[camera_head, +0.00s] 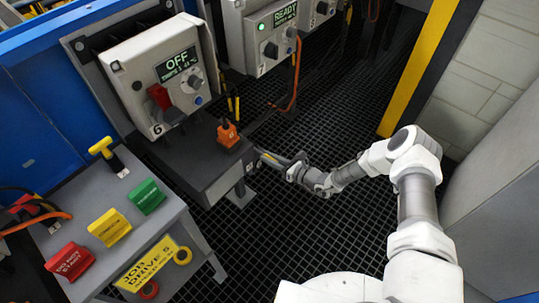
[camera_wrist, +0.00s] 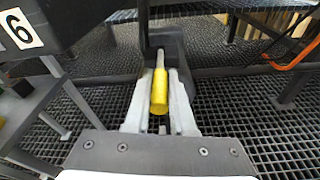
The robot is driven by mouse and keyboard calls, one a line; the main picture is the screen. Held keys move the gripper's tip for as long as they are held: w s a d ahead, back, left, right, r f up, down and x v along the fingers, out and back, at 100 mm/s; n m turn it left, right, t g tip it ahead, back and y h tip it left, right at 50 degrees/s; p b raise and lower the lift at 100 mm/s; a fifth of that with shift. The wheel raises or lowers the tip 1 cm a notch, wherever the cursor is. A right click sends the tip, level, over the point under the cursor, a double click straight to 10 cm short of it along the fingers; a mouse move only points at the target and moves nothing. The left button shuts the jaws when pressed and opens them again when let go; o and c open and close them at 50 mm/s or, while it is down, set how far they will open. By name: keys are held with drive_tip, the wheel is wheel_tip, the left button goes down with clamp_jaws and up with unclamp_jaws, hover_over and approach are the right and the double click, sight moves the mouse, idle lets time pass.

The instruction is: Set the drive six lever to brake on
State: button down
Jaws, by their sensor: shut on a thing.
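In the wrist view, a lever with a yellow grip (camera_wrist: 159,92) and a thin metal shaft stands between the two pale fingers of my gripper (camera_wrist: 160,88). The fingers are shut on the yellow grip. The shaft runs up to a dark bracket at the top middle. In the head view, my gripper (camera_head: 268,157) is low at the right end of a dark grey drive housing (camera_head: 190,155); the lever is too small there to make out. The drive six control box (camera_head: 150,80), marked 6, reads OFF and has a red switch (camera_head: 159,97) and a knob.
An orange connector (camera_head: 228,135) stands on the housing. Another box (camera_head: 262,35) reads READY. Dark grating floor lies open below the arm.

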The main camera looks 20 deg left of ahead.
sight(269, 157)
drive_tip(key=r+g+h+p, duration=0.1)
drive_tip(key=r+h+p, duration=0.1)
drive_tip(key=p, duration=0.3)
drive_tip(key=shift+a+r+h, duration=0.2)
drive_tip(key=shift+r+h, duration=0.2)
drive_tip(key=shift+r, duration=0.15)
drive_tip(key=h+p, duration=0.1)
drive_tip(key=r+h+p, duration=0.1)
drive_tip(key=p, duration=0.1)
drive_tip(key=shift+w+a+r+g, duration=0.1)
drive_tip(key=shift+a+g, duration=0.2)
drive_tip(key=shift+g, duration=0.1)
drive_tip(key=shift+h, duration=0.3)
drive_tip(key=c, duration=0.8)
unclamp_jaws()
drive_tip(key=shift+w+a, duration=0.1)
drive_tip(key=shift+o, duration=0.2)
drive_tip(key=p+v, duration=0.3)
drive_tip(key=v, duration=1.4)
drive_tip(key=shift+r, duration=0.2)
drive_tip(key=shift+r, duration=0.1)
